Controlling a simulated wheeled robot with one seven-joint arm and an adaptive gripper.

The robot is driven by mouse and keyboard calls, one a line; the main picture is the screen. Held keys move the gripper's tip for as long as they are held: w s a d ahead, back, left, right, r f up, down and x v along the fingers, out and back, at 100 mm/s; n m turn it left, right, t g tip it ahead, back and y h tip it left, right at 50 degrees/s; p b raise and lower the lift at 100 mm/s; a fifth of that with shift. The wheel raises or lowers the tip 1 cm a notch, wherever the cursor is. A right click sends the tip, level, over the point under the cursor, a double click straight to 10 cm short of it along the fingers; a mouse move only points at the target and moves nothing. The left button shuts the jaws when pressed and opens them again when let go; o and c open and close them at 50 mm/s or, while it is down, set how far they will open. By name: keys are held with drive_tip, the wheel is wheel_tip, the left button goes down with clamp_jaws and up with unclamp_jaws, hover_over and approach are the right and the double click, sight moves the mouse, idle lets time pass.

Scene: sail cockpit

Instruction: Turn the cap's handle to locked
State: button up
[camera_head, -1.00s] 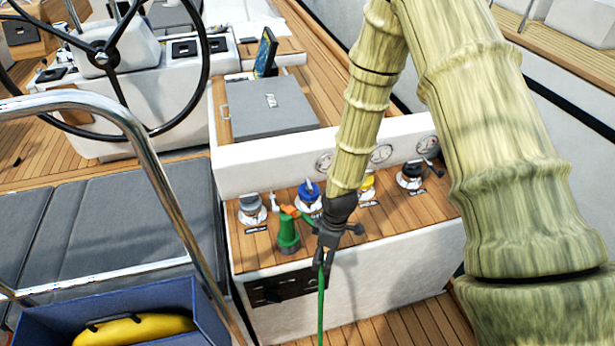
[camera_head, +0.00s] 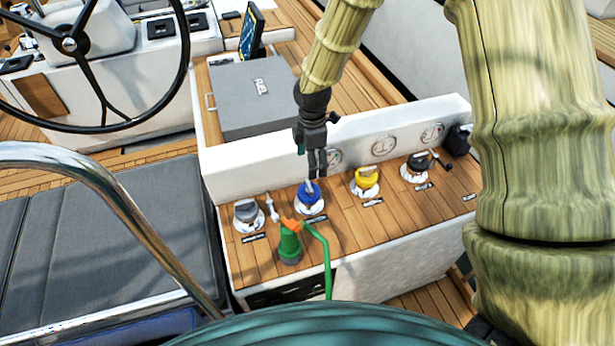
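A blue cap (camera_head: 309,198) with a pale handle on top sits in a round white-rimmed fitting on the wooden ledge (camera_head: 345,212). My gripper (camera_head: 317,174) points down right above and slightly behind it in the picture, its two dark fingers close together. The fingertips are at or just beyond the handle; I cannot tell if they touch it. No carried object shows in the fingers. Similar caps stand in the same row: a grey one (camera_head: 246,211) at left, a yellow one (camera_head: 366,182) and a black one (camera_head: 416,168) at right. The labels are too small to read.
A green hose fitting (camera_head: 289,244) with an orange top and a green hose (camera_head: 327,262) stands in front of the blue cap. A white upright panel (camera_head: 350,140) with round emblems runs behind the row. A steel rail (camera_head: 150,225) curves at left.

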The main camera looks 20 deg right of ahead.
sight(309, 185)
drive_tip(key=shift+a+f+p, duration=0.2)
drive_tip(key=shift+f+p, duration=0.55)
drive_tip(key=shift+f, duration=1.85)
drive_tip(key=shift+a+f+p, duration=0.15)
drive_tip(key=shift+f+p, duration=0.6)
drive_tip(key=shift+f, duration=1.8)
drive_tip(key=c, duration=1)
